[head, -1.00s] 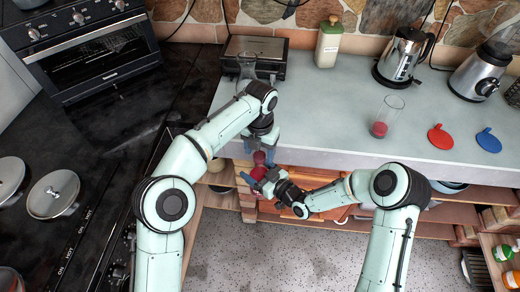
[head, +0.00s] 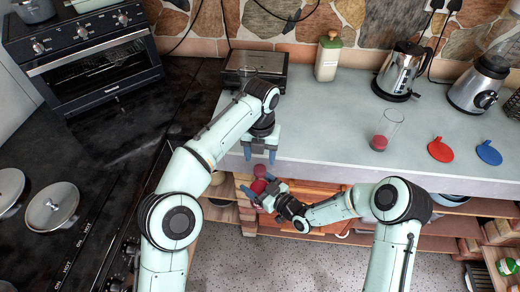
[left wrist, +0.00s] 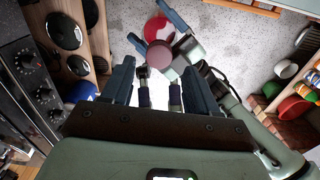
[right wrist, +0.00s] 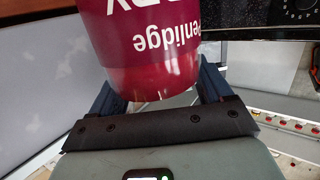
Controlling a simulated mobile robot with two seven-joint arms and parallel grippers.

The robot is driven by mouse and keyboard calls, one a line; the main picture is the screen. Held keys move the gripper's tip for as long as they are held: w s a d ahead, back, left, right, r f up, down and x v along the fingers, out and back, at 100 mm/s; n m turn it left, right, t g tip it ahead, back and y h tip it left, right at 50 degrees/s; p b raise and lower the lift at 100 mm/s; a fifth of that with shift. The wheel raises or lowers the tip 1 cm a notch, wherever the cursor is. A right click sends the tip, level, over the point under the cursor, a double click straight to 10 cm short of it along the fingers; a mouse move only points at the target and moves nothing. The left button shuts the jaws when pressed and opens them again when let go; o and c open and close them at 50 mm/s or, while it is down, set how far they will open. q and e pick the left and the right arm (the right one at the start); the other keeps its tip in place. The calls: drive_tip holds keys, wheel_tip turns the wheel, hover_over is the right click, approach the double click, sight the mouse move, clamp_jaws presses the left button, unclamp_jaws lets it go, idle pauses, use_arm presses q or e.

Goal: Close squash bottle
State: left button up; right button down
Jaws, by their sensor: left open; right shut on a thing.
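The squash bottle is dark red; its lettered body (right wrist: 150,45) fills the top of the right wrist view. My right gripper (head: 259,191) is shut around the bottle and holds it in front of the counter's edge. In the head view the bottle's round, dull red cap (head: 260,171) is at its upper end. The cap also shows from above in the left wrist view (left wrist: 160,54), seemingly seated; I cannot see whether it is tight. My left gripper (head: 260,157) is open and empty, just above the cap and apart from it.
A kettle (head: 398,72), blender (head: 473,85) and cream bottle (head: 327,60) stand behind. Wooden shelves are below; the hob is left.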

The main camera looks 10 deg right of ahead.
use_arm(q)
drive_tip(key=n, duration=0.6)
drive_tip(key=shift+r+n, duration=0.25)
drive_tip(key=shift+n, duration=0.15)
drive_tip(key=n, duration=0.4)
drive_tip(key=shift+r, duration=0.15)
drive_tip(key=n, duration=0.4)
drive_tip(key=shift+r+n, duration=0.15)
drive_tip(key=shift+n, duration=0.15)
drive_tip(key=n, duration=0.4)
drive_tip(key=shift+r+n, duration=0.15)
drive_tip(key=shift+n, duration=0.15)
drive_tip(key=n, duration=0.4)
drive_tip(key=shift+s+r, duration=0.1)
drive_tip(key=shift+r, duration=0.1)
drive_tip(key=n, duration=0.6)
drive_tip(key=shift+r+n, duration=0.25)
drive_tip(key=shift+n, duration=0.15)
drive_tip(key=n, duration=0.4)
drive_tip(key=shift+r, duration=0.2)
drive_tip(key=n, duration=0.6)
drive_tip(key=shift+r, duration=0.25)
drive_tip(key=shift+a+f, duration=0.1)
drive_tip(key=shift+f, duration=0.05)
